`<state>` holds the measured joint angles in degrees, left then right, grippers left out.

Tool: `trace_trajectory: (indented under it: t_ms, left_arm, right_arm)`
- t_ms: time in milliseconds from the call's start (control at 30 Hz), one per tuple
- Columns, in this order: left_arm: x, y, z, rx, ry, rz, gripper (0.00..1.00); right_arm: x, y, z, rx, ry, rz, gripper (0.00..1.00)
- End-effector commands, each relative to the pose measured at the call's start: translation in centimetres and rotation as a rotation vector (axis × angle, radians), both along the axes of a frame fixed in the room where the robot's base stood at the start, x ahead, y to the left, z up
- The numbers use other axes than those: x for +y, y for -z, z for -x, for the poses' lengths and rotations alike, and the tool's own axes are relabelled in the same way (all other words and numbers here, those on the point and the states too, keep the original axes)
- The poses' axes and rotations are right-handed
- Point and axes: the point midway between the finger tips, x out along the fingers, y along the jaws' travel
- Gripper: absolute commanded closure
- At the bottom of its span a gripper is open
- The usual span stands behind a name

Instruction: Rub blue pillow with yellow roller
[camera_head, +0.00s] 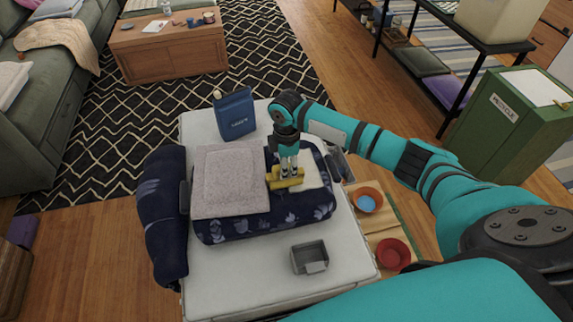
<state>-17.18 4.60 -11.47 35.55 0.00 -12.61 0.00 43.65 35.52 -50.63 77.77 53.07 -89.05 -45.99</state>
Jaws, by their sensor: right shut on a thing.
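The blue pillow (268,224) is dark navy with a pale pattern and lies on a white-topped surface (225,275). A folded pinkish-grey towel (231,181) covers its left part. My right gripper (289,170) points down over the pillow's right part. It is shut on the yellow roller (285,182), which sits low beside the towel's right edge. I cannot tell whether the roller touches the pillow. My left gripper is not in view.
A blue container (234,115) stands behind the pillow, and a small grey tray (310,258) lies in front. Another navy patterned piece (161,215) is at the left. An orange bowl (367,198) and a red bowl (393,253) sit to the right. The white surface's front left is clear.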

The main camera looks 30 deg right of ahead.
Motion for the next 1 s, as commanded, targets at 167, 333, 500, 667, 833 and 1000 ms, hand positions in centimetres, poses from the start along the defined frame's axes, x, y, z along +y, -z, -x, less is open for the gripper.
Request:
trace_trajectory:
  t_ms: [167,333,500,667,833,1000]
  left_arm:
    - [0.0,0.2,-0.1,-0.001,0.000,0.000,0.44]
    - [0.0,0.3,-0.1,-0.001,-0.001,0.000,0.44]
    - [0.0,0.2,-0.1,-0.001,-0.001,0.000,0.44]
    - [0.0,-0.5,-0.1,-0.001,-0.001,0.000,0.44]
    - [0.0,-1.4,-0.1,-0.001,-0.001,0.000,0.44]
    - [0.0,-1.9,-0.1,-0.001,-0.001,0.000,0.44]
  right_arm:
    - [0.0,0.4,0.0,0.000,0.000,0.000,0.97]
    - [0.0,0.7,0.0,0.000,0.000,0.000,0.97]
    - [-0.1,0.7,0.0,0.000,0.000,0.000,0.97]
    - [-1.0,0.6,0.3,0.001,0.001,0.001,0.97]
    - [-2.4,0.4,0.7,0.001,0.001,0.002,0.97]
    - [-3.6,0.5,1.0,0.000,0.001,0.000,0.97]
